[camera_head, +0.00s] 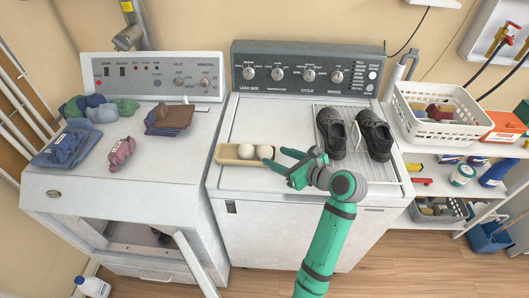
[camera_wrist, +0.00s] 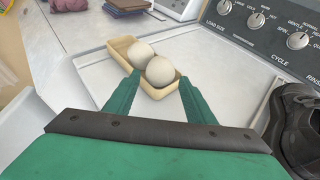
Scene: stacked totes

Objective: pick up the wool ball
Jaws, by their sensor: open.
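Two pale wool balls sit side by side in a small tan tray (camera_head: 227,157) on the washer top. The left wool ball (camera_head: 246,151) lies deeper in the tray, and the right wool ball (camera_head: 265,151) lies near its right end. My gripper (camera_head: 281,160) is open, just right of the tray, with its fingers pointing at the right ball. In the wrist view, the nearer ball (camera_wrist: 160,71) is ahead of the gap between my fingertips (camera_wrist: 157,88), with the other ball (camera_wrist: 140,54) behind it. I cannot tell whether a finger touches the tray (camera_wrist: 121,45).
Black shoes (camera_head: 334,134) stand on a wire rack right of my gripper. The washer's control panel (camera_head: 308,75) rises behind. Folded clothes (camera_head: 66,143) lie on the dryer at left. A white basket (camera_head: 437,132) stands on the right shelf. The washer top behind the tray is clear.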

